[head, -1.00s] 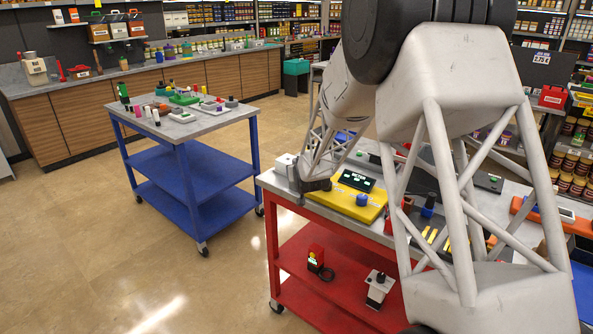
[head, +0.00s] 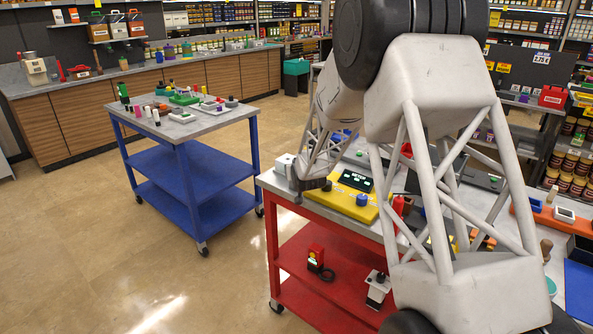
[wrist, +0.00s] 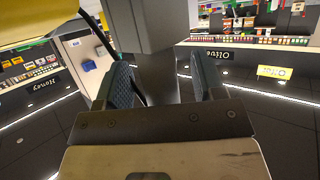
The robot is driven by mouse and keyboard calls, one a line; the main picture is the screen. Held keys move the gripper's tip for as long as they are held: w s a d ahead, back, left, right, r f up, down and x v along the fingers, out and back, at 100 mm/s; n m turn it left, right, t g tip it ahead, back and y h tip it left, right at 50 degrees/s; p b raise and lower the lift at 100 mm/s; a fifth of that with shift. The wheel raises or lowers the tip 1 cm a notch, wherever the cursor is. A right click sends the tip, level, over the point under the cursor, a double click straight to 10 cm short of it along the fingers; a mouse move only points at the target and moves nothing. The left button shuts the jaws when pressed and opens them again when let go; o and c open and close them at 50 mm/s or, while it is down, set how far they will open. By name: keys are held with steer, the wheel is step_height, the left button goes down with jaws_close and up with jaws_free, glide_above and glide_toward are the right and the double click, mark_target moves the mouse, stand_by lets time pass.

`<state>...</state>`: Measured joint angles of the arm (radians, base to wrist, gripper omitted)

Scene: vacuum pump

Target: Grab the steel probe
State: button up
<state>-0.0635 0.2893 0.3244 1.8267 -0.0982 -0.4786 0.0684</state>
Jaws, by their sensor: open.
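In the wrist view my gripper (wrist: 160,62) is open, with one dark teal-padded finger on each side. A grey, smooth-sided upright piece (wrist: 165,85) shows between the fingers, below a wider grey block (wrist: 160,25). I cannot tell whether this is the steel probe, or whether the fingers touch it. My fingers cannot be made out there, and I cannot identify the probe.
Several tools and trays crowd the cart top behind my arm. A blue cart (head: 182,150) stands to the left. The floor between the carts is clear.

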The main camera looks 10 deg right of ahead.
steer(key=shift+c, duration=0.4)
steer(key=c, duration=0.9)
steer(key=shift+c, duration=0.2)
steer(key=shift+r, duration=5)
